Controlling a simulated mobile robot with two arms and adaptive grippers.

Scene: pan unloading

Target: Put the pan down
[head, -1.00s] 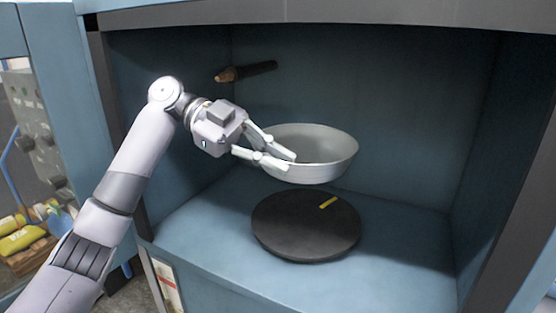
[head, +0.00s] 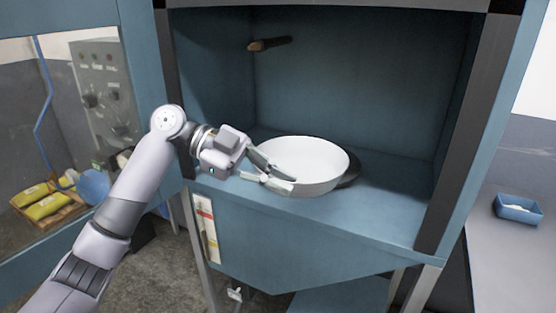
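The pan is a white, round, deep bowl-shaped vessel (head: 318,180) at the front of the blue cabinet's opening. My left gripper (head: 277,178) has its fingers at the pan's left rim, one inside and one outside, and appears shut on the wall. The pan seems held level above the cabinet floor (head: 385,205). A black round disc (head: 350,170) shows behind the pan at its right and is mostly hidden. My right gripper is not in view.
The cabinet has dark side posts (head: 468,140) and a brown-tipped peg (head: 268,44) on its back wall. A blue tray (head: 518,209) sits on the grey counter at right. Yellow packets (head: 45,203) lie at left.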

